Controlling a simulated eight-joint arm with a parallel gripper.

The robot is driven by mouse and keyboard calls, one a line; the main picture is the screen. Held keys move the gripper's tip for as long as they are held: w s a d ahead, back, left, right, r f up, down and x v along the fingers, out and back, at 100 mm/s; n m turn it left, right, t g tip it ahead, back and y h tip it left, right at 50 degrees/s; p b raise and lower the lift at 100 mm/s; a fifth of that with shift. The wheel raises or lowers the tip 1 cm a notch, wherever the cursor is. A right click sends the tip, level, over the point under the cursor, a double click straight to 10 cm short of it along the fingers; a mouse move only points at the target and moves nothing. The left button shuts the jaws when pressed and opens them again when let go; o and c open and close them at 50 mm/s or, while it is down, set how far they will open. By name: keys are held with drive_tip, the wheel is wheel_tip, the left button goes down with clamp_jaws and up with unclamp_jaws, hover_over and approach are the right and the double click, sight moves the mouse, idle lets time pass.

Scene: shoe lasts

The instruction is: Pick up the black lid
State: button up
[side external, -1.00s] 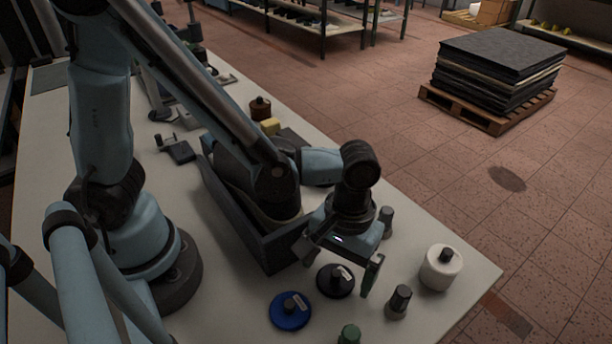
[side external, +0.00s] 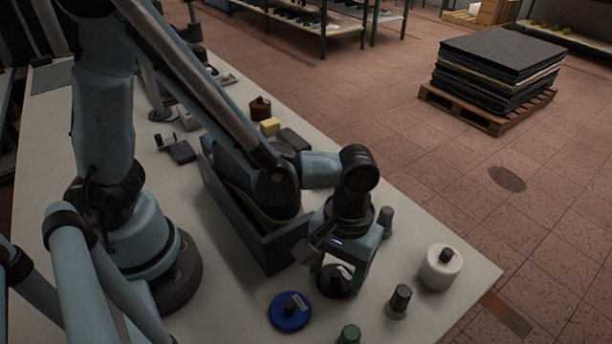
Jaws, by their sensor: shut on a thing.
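The black lid (side external: 334,287) is a round dark disc with a knob and a small pale label, near the front of the white table. My gripper (side external: 341,277) is over it, pointing down, with its fingers shut on the lid at its raised middle. The lid appears level and at or very close to the table top; I cannot tell if there is a gap beneath it. The fingers partly hide the lid.
A blue lid (side external: 289,312) lies just left of the black lid. A dark grey-capped bottle (side external: 399,301), a white jar (side external: 440,268) and a green-capped item (side external: 349,335) stand nearby. A dark open bin (side external: 262,240) is behind left. The table (side external: 462,306) is bare at the front right.

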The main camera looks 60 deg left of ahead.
drive_tip(key=shift+r, duration=0.8)
wheel_tip(320, 180, up, 2)
drive_tip(key=shift+r, duration=0.25)
drive_tip(key=s+d+r, duration=0.4)
drive_tip(key=s+r, duration=0.3)
drive_tip(key=s, duration=0.3)
drive_tip(key=n, duration=0.4)
hover_over(335, 274)
drive_tip(key=w+a+n, duration=0.3)
drive_tip(key=w+a, duration=0.2)
drive_tip(key=w, duration=0.2)
drive_tip(key=w+a+f+n+t, duration=0.1)
drive_tip(key=w+a+n, duration=0.25)
drive_tip(key=a, duration=0.45)
drive_tip(key=w+a+n, duration=0.2)
drive_tip(key=w+a, duration=0.2)
drive_tip(key=a, duration=0.5)
drive_tip(key=shift+h, duration=0.4)
drive_tip(key=shift+d+f, duration=0.2)
drive_tip(key=shift+f, duration=2.9)
drive_tip(key=shift+f, duration=0.15)
